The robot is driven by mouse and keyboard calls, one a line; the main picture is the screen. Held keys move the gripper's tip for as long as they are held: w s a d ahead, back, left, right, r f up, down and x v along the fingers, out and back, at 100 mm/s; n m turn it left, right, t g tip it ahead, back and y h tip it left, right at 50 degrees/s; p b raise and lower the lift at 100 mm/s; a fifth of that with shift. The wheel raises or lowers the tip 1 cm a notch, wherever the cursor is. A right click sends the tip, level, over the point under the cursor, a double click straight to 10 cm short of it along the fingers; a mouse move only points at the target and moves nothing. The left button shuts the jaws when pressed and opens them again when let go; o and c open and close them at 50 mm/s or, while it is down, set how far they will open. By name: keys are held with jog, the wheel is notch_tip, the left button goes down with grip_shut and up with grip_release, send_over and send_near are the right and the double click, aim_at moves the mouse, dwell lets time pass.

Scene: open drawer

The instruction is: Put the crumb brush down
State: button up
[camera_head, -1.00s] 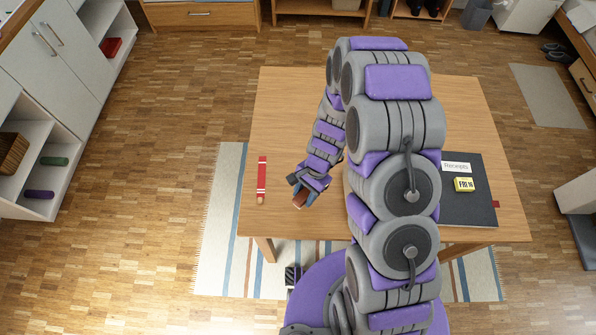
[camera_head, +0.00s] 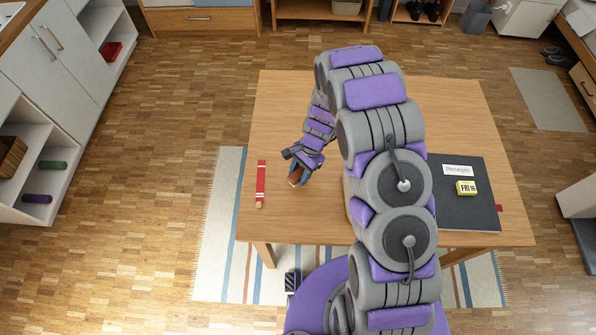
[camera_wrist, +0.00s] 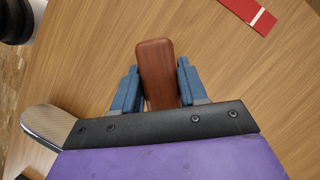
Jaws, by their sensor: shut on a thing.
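The crumb brush (camera_wrist: 158,75) shows as a reddish-brown wooden block with rounded corners in the wrist view. My gripper (camera_wrist: 158,88) is shut on it, with one blue finger against each side. In the head view my gripper (camera_head: 299,172) is over the left front part of the wooden table (camera_head: 280,110), and only a small brown bit of the brush (camera_head: 295,177) shows. I cannot tell whether the brush touches the tabletop. Its lower side is hidden.
A red strip with white bands (camera_head: 261,183) lies on the table left of my gripper. A dark folder (camera_head: 470,205) with a label and a yellow date block (camera_head: 466,187) lies at the right. Bare tabletop surrounds my gripper.

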aim_at(298, 171)
jog(key=shift+w+a+f, duration=0.1)
jog(key=shift+w, duration=1.15)
jog(key=shift+w+f, duration=0.15)
notch_tip(298, 171, down, 3)
jog(key=shift+a+f+b, duration=0.15)
jog(key=shift+f+b, duration=0.05)
jog(key=shift+b, duration=0.55)
jog(key=shift+r, duration=0.1)
jog(key=o, duration=1)
jog(key=p+v, duration=0.2)
jog(key=v, duration=1)
jog(key=shift+r+p, duration=0.1)
jog(key=shift+p, duration=0.25)
